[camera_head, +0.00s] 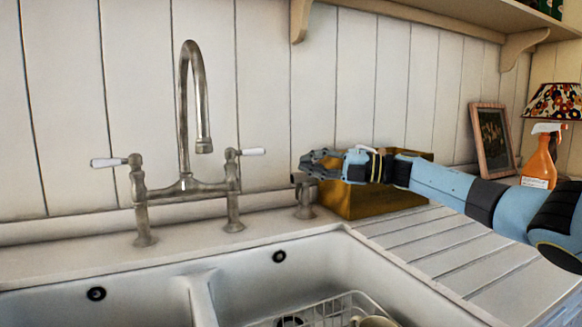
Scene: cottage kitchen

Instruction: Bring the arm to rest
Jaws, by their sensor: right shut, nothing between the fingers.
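My right arm, light blue with dark joints, reaches in from the right edge over the ridged drainboard. My right gripper (312,166) points left, shut and empty. In the picture it overlaps the front of a yellow-brown box (365,203) and the top of a short metal fitting (304,204) behind the sink. I cannot tell whether it touches either. My left gripper does not show.
A white double sink (235,272) fills the front, with a wire rack (330,306) in its right basin. A tall bridge faucet (187,130) stands behind it. A spray bottle (541,158), framed picture (493,140) and lamp (553,101) stand right. A shelf (440,15) hangs above.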

